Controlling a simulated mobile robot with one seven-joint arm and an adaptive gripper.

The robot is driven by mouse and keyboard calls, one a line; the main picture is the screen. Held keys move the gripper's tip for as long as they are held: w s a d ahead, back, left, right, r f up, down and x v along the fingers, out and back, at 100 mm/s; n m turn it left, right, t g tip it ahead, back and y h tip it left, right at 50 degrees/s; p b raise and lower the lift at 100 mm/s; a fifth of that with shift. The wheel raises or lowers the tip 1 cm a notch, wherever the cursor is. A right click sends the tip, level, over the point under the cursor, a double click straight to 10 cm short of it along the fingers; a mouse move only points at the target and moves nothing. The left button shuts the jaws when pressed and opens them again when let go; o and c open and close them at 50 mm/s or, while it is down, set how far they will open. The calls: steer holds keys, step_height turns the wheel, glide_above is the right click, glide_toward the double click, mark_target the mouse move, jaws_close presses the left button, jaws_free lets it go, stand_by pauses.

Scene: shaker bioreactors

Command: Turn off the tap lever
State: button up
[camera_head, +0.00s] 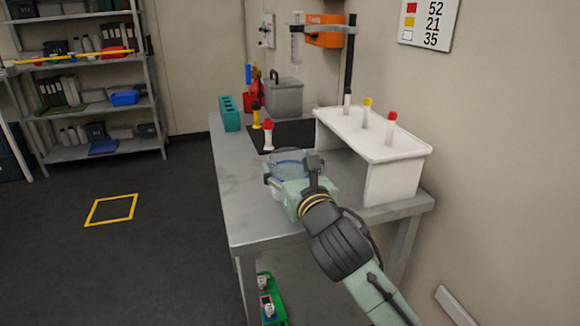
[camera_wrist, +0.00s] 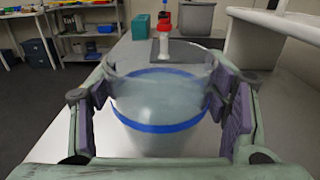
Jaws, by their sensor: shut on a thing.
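My gripper (camera_head: 288,184) is over the near part of the grey bench. It is shut on a clear round vessel (camera_wrist: 158,135) with a blue band. In the wrist view, the pads of my gripper (camera_wrist: 160,100) press on both sides of the vessel. In the head view the vessel's rim (camera_head: 290,156) shows above the fingers. I cannot make out a tap lever for certain. A small cluster of red, yellow and blue parts (camera_head: 252,84) at the back wall end of the bench is too small to identify.
A white raised stand (camera_head: 368,140) with several capped tubes is at the right. A grey lidded box (camera_head: 284,98) and a teal rack (camera_head: 230,114) are farther back. The bench's left part is clear.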

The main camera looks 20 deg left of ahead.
steer(key=shift+f, duration=0.25)
steer(key=shift+f+b, duration=0.3)
steer(key=shift+b, duration=0.1)
steer(key=o, duration=1.3)
steer(key=shift+o, duration=0.2)
steer(key=shift+r, duration=0.1)
steer(key=shift+r, duration=0.1)
